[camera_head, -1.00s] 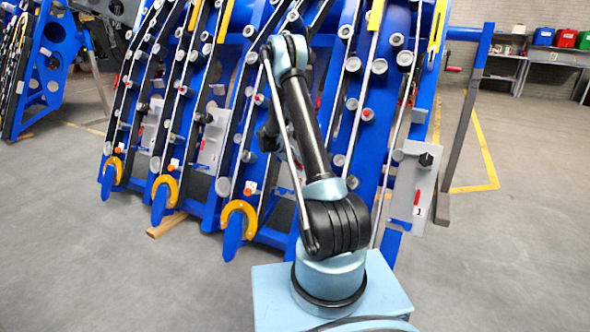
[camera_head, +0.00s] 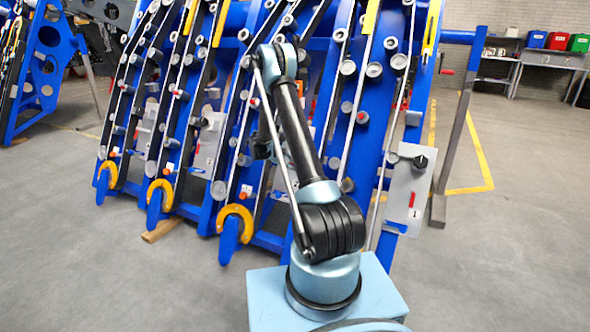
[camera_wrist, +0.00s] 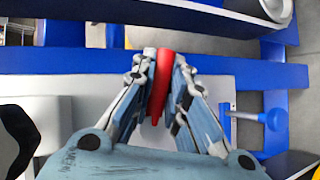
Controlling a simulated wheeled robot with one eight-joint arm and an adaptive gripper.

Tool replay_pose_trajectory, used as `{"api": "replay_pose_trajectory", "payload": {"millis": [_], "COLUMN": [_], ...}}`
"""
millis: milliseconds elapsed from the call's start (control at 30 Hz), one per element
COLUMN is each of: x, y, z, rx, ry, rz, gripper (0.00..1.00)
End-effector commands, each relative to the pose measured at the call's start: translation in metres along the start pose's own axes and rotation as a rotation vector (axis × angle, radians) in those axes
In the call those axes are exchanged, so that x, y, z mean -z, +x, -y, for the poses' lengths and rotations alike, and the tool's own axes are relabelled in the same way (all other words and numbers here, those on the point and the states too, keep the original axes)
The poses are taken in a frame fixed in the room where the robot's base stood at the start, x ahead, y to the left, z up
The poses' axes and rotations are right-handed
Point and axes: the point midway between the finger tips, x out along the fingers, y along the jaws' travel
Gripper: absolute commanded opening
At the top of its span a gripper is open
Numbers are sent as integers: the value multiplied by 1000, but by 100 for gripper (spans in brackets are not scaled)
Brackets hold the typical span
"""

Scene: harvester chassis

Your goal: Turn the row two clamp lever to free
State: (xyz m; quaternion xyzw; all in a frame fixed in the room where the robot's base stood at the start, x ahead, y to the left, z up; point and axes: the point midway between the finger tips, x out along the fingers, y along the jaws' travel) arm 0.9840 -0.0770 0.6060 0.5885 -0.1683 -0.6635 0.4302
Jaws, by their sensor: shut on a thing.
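In the wrist view, my gripper (camera_wrist: 163,72) is shut on a red lever (camera_wrist: 160,90), with one finger on each side of it. The lever is in front of a pale plate (camera_wrist: 95,105) and a blue beam (camera_wrist: 65,60). I cannot read a row number there. In the head view my arm hides my gripper and the held lever. The blue harvester chassis (camera_head: 325,235) stands in front of me with several slanted rows. The right-hand plate (camera_head: 406,180) bears a "1", a red lever (camera_head: 412,200) and a black knob (camera_head: 421,162).
In the wrist view, a blue handle-like part (camera_wrist: 272,118) is right of my gripper and a black part (camera_wrist: 18,140) is at left. Yellow hooks (camera_head: 236,212) line the chassis foot. Grey floor (camera_head: 510,260) is clear at right. A bench (camera_head: 550,58) with coloured bins stands behind.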

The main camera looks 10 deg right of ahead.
Motion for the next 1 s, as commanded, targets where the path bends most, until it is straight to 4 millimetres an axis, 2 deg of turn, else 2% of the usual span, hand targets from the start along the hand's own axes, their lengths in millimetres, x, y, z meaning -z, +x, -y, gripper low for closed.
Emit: {"api": "replay_pose_trajectory", "payload": {"millis": [33,100,433,567,667,1000], "x": [4,3,2,2,2,2], "y": [-3,-3,-2,-9,-20,-84], "z": [2,2,1,1,0,1], "rx": [0,0,0,0,0,0], "ry": [-3,-3,-1,-2,-2,-3], "rz": [-8,-7,-4,-4,-4,-4], "gripper": [18,34,35,35,35,35]}}
